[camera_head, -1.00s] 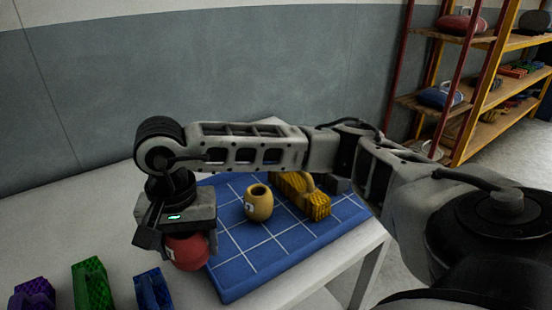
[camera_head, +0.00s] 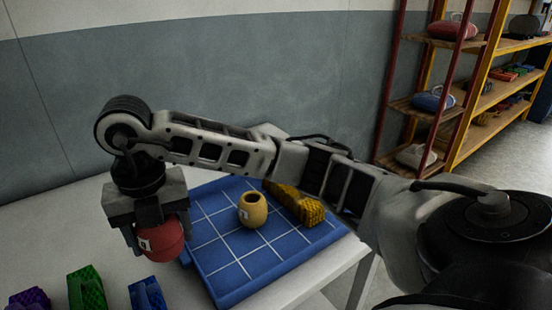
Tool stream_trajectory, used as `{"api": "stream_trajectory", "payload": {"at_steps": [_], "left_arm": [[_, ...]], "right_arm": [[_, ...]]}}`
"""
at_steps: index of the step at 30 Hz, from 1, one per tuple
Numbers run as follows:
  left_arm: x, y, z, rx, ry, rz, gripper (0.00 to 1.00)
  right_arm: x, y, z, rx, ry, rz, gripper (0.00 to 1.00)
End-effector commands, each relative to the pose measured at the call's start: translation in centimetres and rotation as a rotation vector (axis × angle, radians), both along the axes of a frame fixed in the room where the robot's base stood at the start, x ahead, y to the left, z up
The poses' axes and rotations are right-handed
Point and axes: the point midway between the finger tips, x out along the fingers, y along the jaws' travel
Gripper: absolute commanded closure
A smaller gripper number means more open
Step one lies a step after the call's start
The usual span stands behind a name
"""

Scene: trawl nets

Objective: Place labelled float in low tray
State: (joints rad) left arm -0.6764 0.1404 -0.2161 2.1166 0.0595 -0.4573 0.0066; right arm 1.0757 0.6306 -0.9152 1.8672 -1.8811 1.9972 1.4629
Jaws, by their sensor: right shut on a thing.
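A red float (camera_head: 165,243) with a small white label is held in my right gripper (camera_head: 158,236). The gripper points down and is shut on the float, with its fingers on either side of it. The float is just left of the low blue tray (camera_head: 225,262), near its left edge. The tray has a white grid on its floor. My left gripper is not in view.
A yellow textured block (camera_head: 300,206) lies at the tray's back right, partly behind my right arm. Purple (camera_head: 30,299), green (camera_head: 87,288) and blue (camera_head: 147,293) blocks are at the table's front left. Shelves (camera_head: 470,105) with floats stand at the right.

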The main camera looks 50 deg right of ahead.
Motion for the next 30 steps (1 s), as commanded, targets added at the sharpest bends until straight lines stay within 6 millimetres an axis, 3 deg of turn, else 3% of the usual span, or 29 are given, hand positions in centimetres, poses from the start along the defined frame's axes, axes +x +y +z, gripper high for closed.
{"api": "stream_trajectory", "payload": {"at_steps": [7, 18, 24, 30], "left_arm": [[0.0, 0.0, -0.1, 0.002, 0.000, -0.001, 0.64], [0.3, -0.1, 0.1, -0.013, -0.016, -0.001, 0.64], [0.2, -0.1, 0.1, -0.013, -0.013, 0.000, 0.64], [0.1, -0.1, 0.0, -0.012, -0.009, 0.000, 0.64]], "right_arm": [[0.4, -0.6, -0.2, 0.002, 0.005, -0.203, 0.59], [3.9, -8.5, -4.1, 0.000, 0.008, -0.210, 0.59], [5.2, -10.9, -7.5, 0.000, 0.006, -0.205, 0.59], [5.7, -11.9, -8.8, 0.001, 0.004, -0.201, 0.59]]}}
